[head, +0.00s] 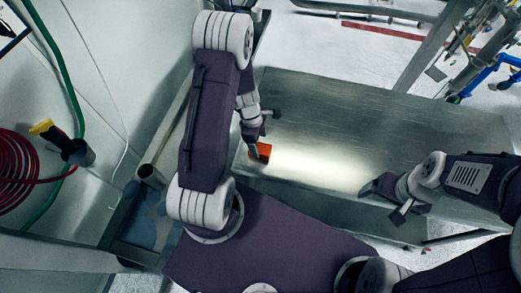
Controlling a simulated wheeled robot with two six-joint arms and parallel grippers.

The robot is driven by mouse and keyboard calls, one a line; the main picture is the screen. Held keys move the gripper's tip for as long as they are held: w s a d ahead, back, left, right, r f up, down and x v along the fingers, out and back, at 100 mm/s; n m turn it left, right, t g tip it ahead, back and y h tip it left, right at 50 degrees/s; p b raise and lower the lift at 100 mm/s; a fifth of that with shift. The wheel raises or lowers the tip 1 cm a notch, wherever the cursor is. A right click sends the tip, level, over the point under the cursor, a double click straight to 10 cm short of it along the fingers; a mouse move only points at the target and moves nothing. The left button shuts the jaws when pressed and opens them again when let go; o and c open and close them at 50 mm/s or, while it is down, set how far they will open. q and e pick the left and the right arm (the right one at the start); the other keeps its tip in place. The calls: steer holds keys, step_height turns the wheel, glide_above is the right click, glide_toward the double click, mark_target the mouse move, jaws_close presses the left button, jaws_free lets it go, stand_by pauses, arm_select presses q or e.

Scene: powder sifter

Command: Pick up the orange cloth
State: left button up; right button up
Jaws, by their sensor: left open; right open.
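The orange cloth (262,151) is a small orange patch near the left end of the metal table (330,113). My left gripper (263,130) is right above and beside the cloth, and its fingers hide part of it. The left gripper is open; whether it touches the cloth I cannot tell. My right gripper (385,198) is open and empty over the table's front edge at the right, well apart from the cloth.
A metal-framed side bench (147,178) with a short upright tube stands to the left of the table. A red coiled hose (25,170) and a green hose hang on the left wall. Metal posts stand behind the table at the right. The table's middle is clear.

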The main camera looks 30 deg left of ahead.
mark_target(259, 148)
arm_select(q)
step_height(259, 148, down, 4)
steer(key=shift+d+f+b, duration=0.15)
steer(key=shift+f+b, duration=0.1)
steer(key=shift+b, duration=0.4)
steer(key=shift+f, duration=0.2)
steer(key=c, duration=1.4)
step_height(259, 148, up, 4)
steer(key=shift+w+r+p, duration=0.1)
steer(key=shift+r+p, duration=0.05)
steer(key=shift+p, duration=0.75)
steer(key=shift+c, duration=0.2)
steer(key=d+r+p, duration=0.1)
steer(key=d+r, duration=0.6)
steer(key=d, duration=0.4)
steer(key=shift+s+d+p, duration=0.35)
steer(key=shift+d, duration=0.05)
